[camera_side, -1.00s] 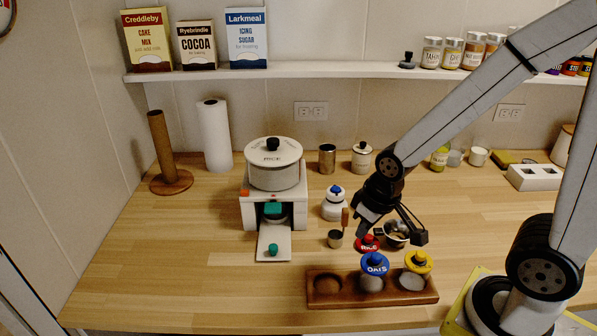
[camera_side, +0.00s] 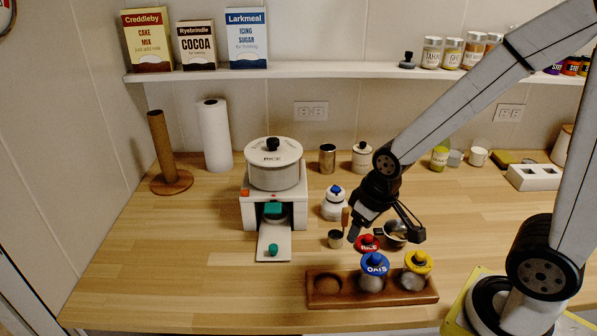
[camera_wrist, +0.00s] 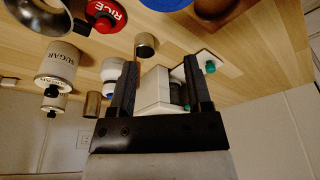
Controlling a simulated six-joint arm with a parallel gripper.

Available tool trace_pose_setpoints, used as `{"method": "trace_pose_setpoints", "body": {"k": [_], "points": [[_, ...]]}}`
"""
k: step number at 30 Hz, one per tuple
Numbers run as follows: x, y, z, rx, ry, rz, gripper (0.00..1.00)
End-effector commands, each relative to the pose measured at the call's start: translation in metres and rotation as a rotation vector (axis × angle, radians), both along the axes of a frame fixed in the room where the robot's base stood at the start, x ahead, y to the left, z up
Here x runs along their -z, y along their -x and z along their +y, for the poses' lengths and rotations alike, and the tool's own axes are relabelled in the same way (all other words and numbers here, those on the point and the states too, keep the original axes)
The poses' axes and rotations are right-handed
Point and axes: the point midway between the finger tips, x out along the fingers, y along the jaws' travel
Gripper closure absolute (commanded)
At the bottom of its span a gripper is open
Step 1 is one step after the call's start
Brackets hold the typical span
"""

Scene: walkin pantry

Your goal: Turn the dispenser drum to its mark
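The dispenser is a white stand (camera_side: 247,211) carrying a round cream drum (camera_side: 274,178) marked RICE, with a lid and black knob on top. A green part sits in the stand's opening, and a white slide with a green knob (camera_side: 273,250) extends toward the front. The drum's alignment mark cannot be made out. My gripper (camera_side: 385,237) is open and empty, right of the dispenser, low over the counter near the red RICE lid. In the wrist view the white dispenser (camera_wrist: 157,92) shows beyond and between the spread fingers of my gripper (camera_wrist: 160,65), partly hidden.
A wooden rack (camera_side: 325,301) at the front holds jars with blue OATS (camera_side: 375,264) and yellow lids. The red RICE lid (camera_side: 366,243), a steel bowl (camera_side: 397,233), a small cup (camera_side: 335,239) and a white blue-topped jar (camera_side: 334,205) stand between gripper and dispenser or close by.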

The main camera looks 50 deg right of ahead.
Motion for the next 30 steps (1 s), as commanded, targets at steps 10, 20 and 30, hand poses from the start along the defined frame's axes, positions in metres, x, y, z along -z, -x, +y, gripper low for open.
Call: {"method": "trace_pose_setpoints", "body": {"k": [10,20,30], "points": [[-0.022,-0.057,-0.002,-0.043,0.011,0.030,0.19],[-0.057,-0.129,-0.006,-0.110,0.024,0.077,0.19],[-0.092,-0.192,-0.012,-0.178,0.033,0.125,0.19]]}}
